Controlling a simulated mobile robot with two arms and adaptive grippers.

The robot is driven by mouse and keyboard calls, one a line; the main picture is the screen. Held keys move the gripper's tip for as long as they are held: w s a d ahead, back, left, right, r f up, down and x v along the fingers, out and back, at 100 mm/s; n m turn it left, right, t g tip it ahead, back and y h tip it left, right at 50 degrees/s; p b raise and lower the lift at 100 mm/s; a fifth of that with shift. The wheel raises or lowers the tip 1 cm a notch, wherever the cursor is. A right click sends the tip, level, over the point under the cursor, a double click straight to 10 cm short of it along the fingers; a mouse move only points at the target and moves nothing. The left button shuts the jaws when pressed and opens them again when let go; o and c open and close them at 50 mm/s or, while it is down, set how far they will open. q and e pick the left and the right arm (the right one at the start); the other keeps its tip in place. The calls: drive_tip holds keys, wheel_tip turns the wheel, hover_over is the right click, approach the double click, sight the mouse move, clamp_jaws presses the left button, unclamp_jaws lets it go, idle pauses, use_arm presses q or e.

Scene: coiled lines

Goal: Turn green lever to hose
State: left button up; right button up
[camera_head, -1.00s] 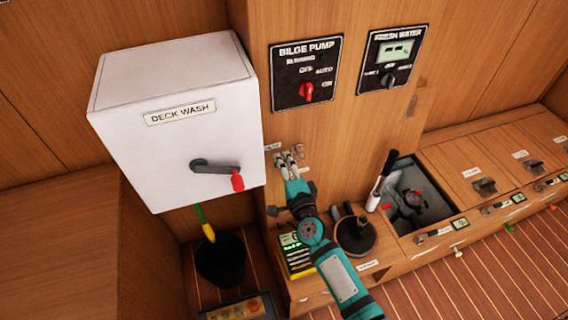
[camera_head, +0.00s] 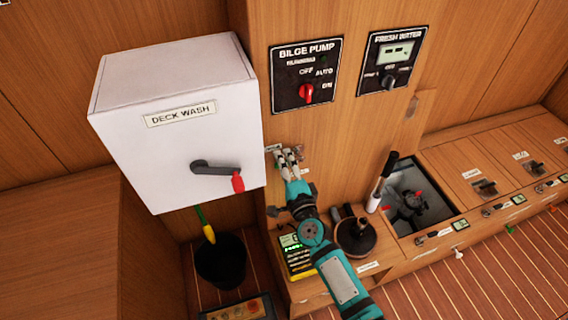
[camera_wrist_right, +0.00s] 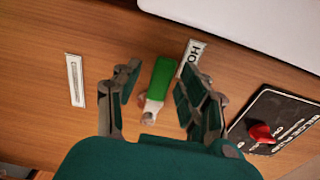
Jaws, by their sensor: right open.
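The green lever (camera_wrist_right: 159,78) shows in the right wrist view, with a metal pivot at its lower end, against the wood panel. A label starting with "HO" (camera_wrist_right: 191,58) is beside it on the right, partly covered by a finger. A second label (camera_wrist_right: 75,80) is on the left; I cannot read it. My left gripper is out of view.
The white DECK WASH box (camera_head: 175,120) with a red-tipped handle juts out left of my right gripper. BILGE PUMP (camera_head: 306,74) and FRESH WATER (camera_head: 391,60) panels are above. A dark winch (camera_head: 355,237) and an open bin (camera_head: 420,210) are on the right.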

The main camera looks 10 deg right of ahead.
drive_tip(key=shift+s, duration=0.1)
drive_tip(key=s+d, duration=0.2)
drive_tip(key=s, duration=0.9)
drive_tip(key=shift+s+d, duration=0.15)
drive_tip(key=shift+s, duration=0.15)
